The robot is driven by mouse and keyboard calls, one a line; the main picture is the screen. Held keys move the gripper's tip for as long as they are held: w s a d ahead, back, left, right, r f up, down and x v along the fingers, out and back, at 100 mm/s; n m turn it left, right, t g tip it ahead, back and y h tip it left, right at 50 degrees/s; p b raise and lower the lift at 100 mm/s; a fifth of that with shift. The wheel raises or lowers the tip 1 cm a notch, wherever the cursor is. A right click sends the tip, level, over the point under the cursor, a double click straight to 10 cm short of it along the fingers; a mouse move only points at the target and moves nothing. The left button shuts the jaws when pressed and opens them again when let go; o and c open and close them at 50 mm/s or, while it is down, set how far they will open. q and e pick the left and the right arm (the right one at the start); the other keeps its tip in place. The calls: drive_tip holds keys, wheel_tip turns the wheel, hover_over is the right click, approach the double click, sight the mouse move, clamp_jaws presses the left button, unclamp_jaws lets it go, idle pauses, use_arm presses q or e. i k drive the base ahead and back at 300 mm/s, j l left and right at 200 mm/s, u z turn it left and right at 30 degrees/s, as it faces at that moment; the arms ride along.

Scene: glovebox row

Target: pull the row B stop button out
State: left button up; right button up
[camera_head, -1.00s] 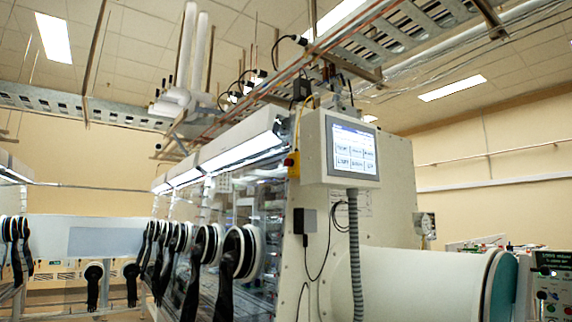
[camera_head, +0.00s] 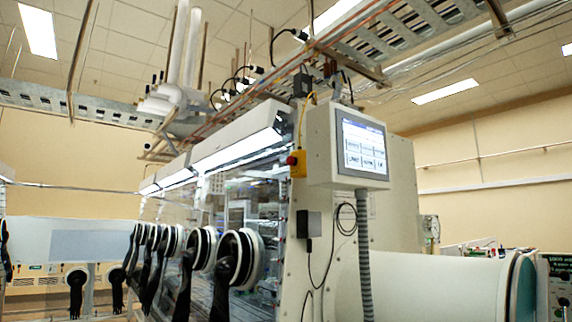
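A yellow box with a red button (camera_head: 291,160) is mounted on the front edge of the glovebox end panel, just left of the touch screen housing. The red button faces left, and a yellow cable rises from the box. It is too small to tell whether the button is pressed in or out. No label for row B can be read on it. Neither of my grippers is in the head view.
A touch screen (camera_head: 362,147) juts out to the right of the button. A grey ribbed hose (camera_head: 363,255) hangs below it. A large white cylinder (camera_head: 430,285) extends to the lower right. Black gloves (camera_head: 222,285) hang from round ports along the glovebox front.

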sight(291, 160)
drive_tip(key=i+j, duration=0.3)
drive_tip(key=i+j+z, duration=0.15)
drive_tip(key=j, duration=0.25)
drive_tip(key=i+j, duration=0.4)
drive_tip(key=i+j+z, duration=0.15)
drive_tip(key=j, duration=0.25)
drive_tip(key=i+j, duration=0.35)
drive_tip(key=i+j+z, duration=0.15)
drive_tip(key=j, duration=0.35)
drive_tip(key=i, duration=0.1)
